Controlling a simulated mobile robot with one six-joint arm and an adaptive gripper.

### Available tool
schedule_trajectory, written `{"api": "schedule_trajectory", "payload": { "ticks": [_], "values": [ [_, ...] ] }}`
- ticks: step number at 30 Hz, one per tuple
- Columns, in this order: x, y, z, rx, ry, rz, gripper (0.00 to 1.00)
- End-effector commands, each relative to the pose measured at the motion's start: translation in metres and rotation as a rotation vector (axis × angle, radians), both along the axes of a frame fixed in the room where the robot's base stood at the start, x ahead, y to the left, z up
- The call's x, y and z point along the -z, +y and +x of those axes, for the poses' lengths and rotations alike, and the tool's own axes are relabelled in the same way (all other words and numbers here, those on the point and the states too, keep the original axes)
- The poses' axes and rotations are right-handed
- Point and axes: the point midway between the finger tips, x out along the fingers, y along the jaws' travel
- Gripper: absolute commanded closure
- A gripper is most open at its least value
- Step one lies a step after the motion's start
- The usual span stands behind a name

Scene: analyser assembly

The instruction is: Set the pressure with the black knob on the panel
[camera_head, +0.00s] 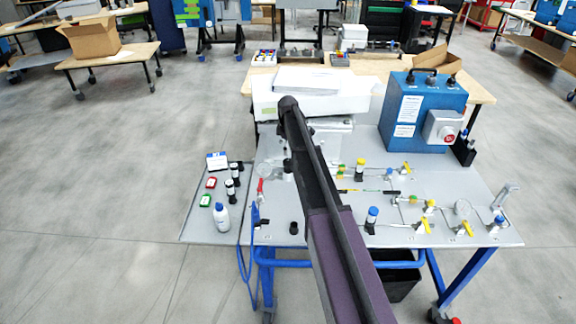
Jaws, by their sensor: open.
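The grey panel (330,232) lies on a blue-framed cart and carries tubing, fittings, valves with yellow levers and round gauges. A small black cylindrical piece (293,228) stands near the panel's front edge, left of my arm. It may be the black knob, but it is too small to be sure. My gripper cannot be made out.
A blue box (424,110) with a red knob stands at the panel's back right. A white case (312,98) is behind my arm. A side shelf (190,226) holds a white bottle (221,217) and small vials. The floor at left is clear.

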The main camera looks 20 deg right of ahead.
Motion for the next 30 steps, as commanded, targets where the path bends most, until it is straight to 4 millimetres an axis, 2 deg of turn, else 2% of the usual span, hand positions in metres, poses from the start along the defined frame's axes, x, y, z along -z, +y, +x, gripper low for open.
{"api": "schedule_trajectory", "payload": {
  "ticks": [1,18,30],
  "values": [
    [0.008,0.000,0.000,0.000,0.000,0.000,0.07],
    [0.051,0.000,0.000,0.000,0.000,0.000,0.07],
    [0.065,0.000,0.000,0.000,0.000,0.000,0.07]
  ]
}}
